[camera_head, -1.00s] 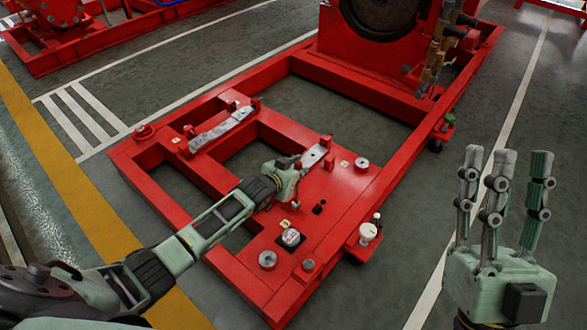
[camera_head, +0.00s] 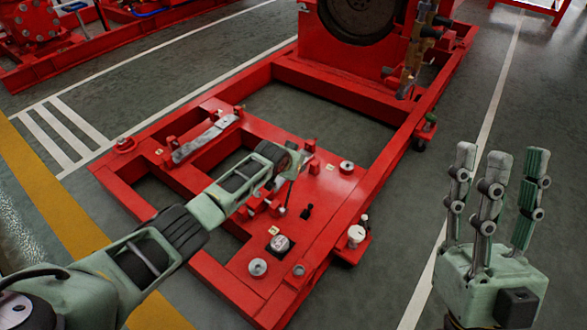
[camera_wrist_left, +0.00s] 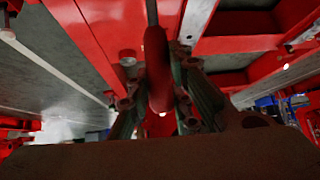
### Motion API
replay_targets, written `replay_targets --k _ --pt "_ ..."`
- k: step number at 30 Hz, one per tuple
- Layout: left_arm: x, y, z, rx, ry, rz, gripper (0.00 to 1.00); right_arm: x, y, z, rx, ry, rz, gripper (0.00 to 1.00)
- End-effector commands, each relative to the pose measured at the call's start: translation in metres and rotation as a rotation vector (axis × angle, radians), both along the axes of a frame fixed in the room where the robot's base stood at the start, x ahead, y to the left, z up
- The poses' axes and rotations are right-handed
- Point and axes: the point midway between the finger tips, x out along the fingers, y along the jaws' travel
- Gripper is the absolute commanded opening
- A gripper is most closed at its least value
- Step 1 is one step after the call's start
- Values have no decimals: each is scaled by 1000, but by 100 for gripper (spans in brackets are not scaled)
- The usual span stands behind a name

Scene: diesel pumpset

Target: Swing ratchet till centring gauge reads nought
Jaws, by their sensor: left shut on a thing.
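My left gripper (camera_head: 292,165) is over the red base frame (camera_head: 343,218), near the metal block on its right-hand beam. It is shut on a dark red handle (camera_wrist_left: 158,75) in the left wrist view, with fingers (camera_wrist_left: 192,95) on both sides; this looks like the ratchet's grip. A thin dark shaft runs up from it. The ratchet's head is hidden. A white round dial-like part (camera_head: 280,244) sits on a black square on the frame and may be the centring gauge; its reading is too small to tell. My right gripper (camera_head: 497,185) is open and empty, fingers up, over the floor.
A long grey metal bar (camera_head: 205,138) lies on the frame's left crossbeam. A white cylinder (camera_head: 356,236) stands on the frame's right-hand ledge. A red engine mount with a large dark wheel (camera_head: 355,15) stands at the back. Grey floor (camera_head: 400,270) is clear on the right.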

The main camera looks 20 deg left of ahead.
Motion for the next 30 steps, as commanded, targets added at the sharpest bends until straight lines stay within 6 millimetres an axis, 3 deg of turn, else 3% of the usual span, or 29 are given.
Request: replay_targets --k 15,16,21,30 --pt "3 -3 0 -5 9 2 0 -7 -1 4 11 -36 2 40" --pt "3 -3 0 -5 9 2 22 -7 -1 4 11 -35 2 40" --pt "2 -3 -1 -2 10 0 36 -7 -1 4 11 -35 2 40" --pt "2 -1 -1 2 11 1 39 -6 -1 3 11 -34 2 40"
